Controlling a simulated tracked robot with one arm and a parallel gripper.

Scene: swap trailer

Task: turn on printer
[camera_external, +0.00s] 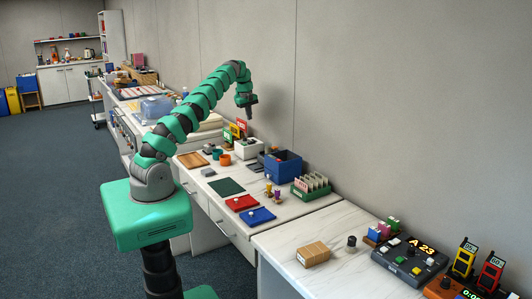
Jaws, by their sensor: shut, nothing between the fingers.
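My gripper (251,112) is shut and empty, pointing down in the air near the wall, above the back part of the counter. It touches nothing that I can make out. No object is clearly recognisable as the printer in this view. A dark grey console (408,262) with coloured buttons and a lit "A 23" display sits on the near right counter, far from my gripper. A pale bluish box (155,107) stands on the far counter behind my arm; what it is cannot be told.
Below my gripper are a white box (248,149), a blue bin (283,167) and a green rack of cards (311,186). Red (241,202) and blue (258,216) trays lie nearer. A wooden block (313,254) and yellow and red handheld devices are at right. Carpet at left is clear.

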